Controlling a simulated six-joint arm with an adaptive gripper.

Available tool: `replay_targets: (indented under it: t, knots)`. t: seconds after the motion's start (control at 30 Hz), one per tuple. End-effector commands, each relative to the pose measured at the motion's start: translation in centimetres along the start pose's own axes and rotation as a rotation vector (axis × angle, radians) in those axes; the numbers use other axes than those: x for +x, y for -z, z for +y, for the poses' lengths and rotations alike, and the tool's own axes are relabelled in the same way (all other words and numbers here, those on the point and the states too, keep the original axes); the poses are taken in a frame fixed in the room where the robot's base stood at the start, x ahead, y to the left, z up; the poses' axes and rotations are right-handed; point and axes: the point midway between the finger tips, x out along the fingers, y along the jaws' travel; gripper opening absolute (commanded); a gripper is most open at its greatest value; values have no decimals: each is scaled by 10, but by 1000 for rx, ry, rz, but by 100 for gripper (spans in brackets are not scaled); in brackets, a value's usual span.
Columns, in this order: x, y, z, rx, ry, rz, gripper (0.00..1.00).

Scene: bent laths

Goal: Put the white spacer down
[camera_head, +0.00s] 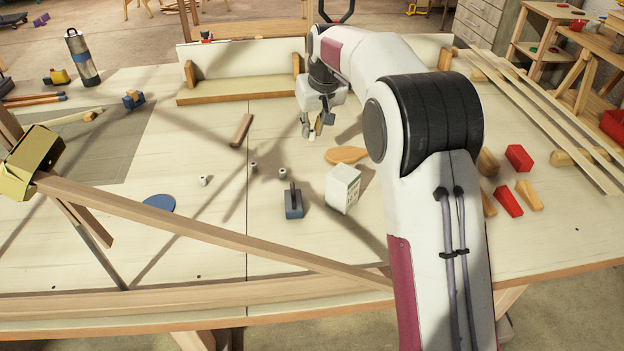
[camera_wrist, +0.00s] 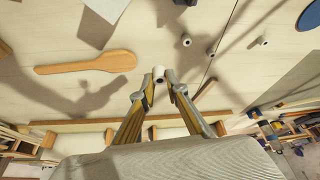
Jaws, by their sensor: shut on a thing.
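My gripper (camera_head: 313,134) is above the back middle of the workbench, pointing down. In the wrist view, its fingertips (camera_wrist: 163,80) are shut on a small white spacer (camera_wrist: 159,73), a short ring with a dark hole. The held spacer is too small and too covered to make out clearly in the head view. Three similar light rings stand on the bench: a left one (camera_head: 203,180), a middle one (camera_head: 253,167) and a right one (camera_head: 282,172). They are apart from my gripper, nearer the front.
A wooden paddle (camera_head: 345,155), white box (camera_head: 343,188), blue handled block (camera_head: 294,203) and wooden block (camera_head: 241,130) lie around the middle. A long lath (camera_head: 200,228) crosses the front left. Red blocks (camera_head: 519,158) lie right. Bare bench (camera_head: 215,145) lies left of my gripper.

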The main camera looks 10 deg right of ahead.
Motion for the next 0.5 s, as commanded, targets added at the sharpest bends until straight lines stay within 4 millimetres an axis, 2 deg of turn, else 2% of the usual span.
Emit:
replay_targets:
  t: [0.3,0.5]
  knots:
    - [28,-12,0,1,0,-1,5]
    - [36,-15,0,1,0,0,5]
